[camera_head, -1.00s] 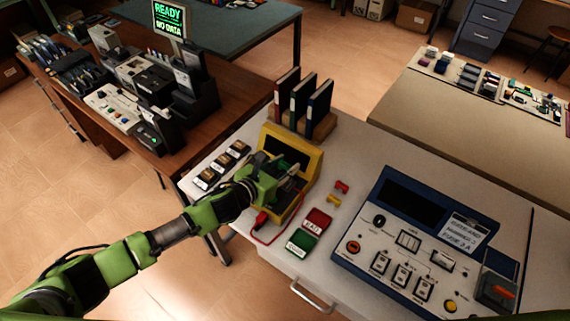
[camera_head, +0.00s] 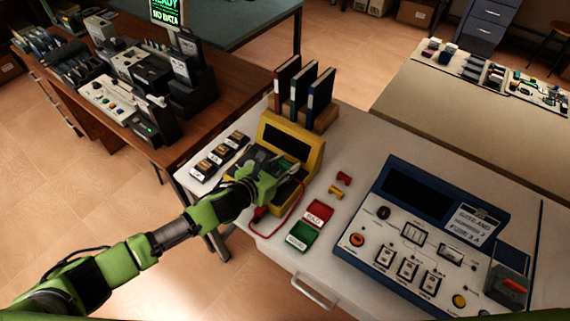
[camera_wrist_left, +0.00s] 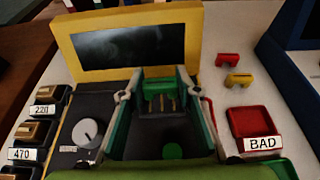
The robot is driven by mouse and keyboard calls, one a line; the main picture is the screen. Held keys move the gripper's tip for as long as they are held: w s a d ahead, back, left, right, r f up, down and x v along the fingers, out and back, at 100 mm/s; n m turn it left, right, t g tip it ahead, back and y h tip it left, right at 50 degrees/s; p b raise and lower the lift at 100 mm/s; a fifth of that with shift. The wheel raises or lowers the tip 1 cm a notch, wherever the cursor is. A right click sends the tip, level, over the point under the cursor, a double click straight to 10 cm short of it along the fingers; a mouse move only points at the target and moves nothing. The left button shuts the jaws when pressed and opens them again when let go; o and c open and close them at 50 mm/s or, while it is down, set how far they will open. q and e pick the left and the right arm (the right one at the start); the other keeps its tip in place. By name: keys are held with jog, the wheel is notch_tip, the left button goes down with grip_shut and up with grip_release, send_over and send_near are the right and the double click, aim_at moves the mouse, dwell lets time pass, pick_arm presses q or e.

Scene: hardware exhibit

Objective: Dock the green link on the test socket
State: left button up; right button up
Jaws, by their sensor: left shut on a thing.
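My left gripper (camera_head: 278,172) is over the dark deck of the yellow tester (camera_head: 312,152). In the left wrist view its two fingers (camera_wrist_left: 158,84) are closed on a small green link (camera_wrist_left: 158,88). Brass-coloured strips show just below the link, at the tester's socket (camera_wrist_left: 162,105). I cannot tell whether the link touches them or is seated. The tester's screen (camera_wrist_left: 130,48) is dark. In the head view the gripper largely hides the link and socket. My right gripper is not in view.
A red link (camera_head: 344,178) and a yellow link (camera_head: 336,191) lie right of the tester. Red BAD (camera_head: 320,211) and green (camera_head: 301,237) trays lie in front. Labelled blocks (camera_head: 220,154) stand left, binders (camera_head: 302,95) behind. A blue-framed panel (camera_head: 400,240) fills the right.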

pick_arm(q)
jog(key=shift+s+a, duration=0.2)
jog(key=shift+s, duration=0.1)
jog(key=shift+p, duration=0.4)
dwell(0.4)
jog(key=shift+f+b, duration=0.45)
jog(key=shift+f, duration=0.05)
dwell(0.3)
jog(key=o, duration=0.6)
jog(key=shift+o, duration=0.2)
jog(key=shift+r, duration=0.1)
jog(key=shift+s+a+r+p, duration=0.35)
jog(key=shift+s+p, duration=0.1)
jog(key=shift+p, duration=0.15)
jog(key=shift+p+v, duration=1.2)
jog(key=shift+v, duration=0.85)
jog(key=shift+p+v, duration=1.15)
jog(key=shift+v, duration=1.65)
